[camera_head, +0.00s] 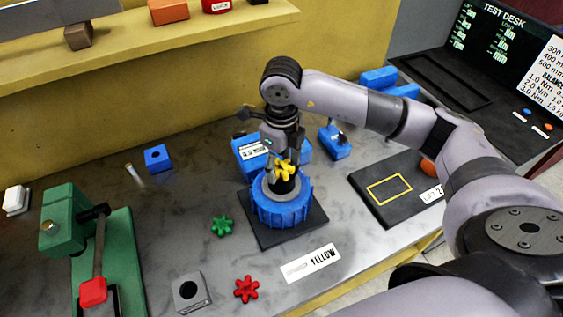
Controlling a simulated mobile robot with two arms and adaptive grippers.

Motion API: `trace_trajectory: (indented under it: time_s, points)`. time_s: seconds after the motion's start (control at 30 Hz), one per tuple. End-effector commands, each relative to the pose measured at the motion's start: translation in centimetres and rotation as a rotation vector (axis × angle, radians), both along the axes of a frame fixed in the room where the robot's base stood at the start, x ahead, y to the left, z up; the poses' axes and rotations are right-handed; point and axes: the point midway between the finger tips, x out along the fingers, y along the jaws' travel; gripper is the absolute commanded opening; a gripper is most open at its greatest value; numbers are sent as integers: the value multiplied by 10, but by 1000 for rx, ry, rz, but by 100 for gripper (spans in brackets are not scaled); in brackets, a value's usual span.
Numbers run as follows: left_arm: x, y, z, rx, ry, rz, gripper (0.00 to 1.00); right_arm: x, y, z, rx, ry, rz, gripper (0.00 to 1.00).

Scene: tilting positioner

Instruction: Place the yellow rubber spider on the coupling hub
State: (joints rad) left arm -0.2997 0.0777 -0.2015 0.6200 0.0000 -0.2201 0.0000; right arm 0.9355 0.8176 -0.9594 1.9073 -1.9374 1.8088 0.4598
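The yellow rubber spider (285,171) is at the fingertips of my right gripper (284,160), which appears shut on it. The spider is tilted, its face partly toward the camera. It is over the coupling hub, a grey ring with a dark centre (284,187) on top of a ribbed blue fixture (282,211). Whether the spider touches the hub is hard to tell. The fixture stands on a black square plate (257,232). A card reading YELLOW (311,263) lies in front. My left gripper is not in view.
A green spider (222,225) and a red spider (246,289) lie on the grey bench. A green press (75,240) stands left, with a grey block (190,292) near the front. Blue blocks (250,152) sit behind the fixture. A black pad (400,188) lies right.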

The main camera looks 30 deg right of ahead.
Motion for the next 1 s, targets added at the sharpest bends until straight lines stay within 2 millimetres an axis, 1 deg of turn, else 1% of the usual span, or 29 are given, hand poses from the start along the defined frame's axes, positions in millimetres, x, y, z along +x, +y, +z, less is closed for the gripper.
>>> trace_trajectory:
  time_s: [0.03,0.2,0.23,0.47,0.6,0.63,0.77,0.97,1.0]
  points:
    - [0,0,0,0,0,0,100,0,0,0,0,0,0,59]
    - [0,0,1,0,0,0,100,0,0,0,0,0,-1,70]
    - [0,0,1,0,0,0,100,0,0,0,0,0,-1,71]
    - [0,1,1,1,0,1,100,0,0,1,0,0,-1,71]
    - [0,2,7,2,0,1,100,0,0,6,0,0,-1,71]
    - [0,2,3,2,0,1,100,1,0,7,1,-2,-1,71]
    - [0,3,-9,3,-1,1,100,2,0,26,0,-8,-1,71]
    - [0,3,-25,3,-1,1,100,2,1,73,2,-8,1,71]
    - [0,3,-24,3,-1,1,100,2,0,83,0,-8,0,71]
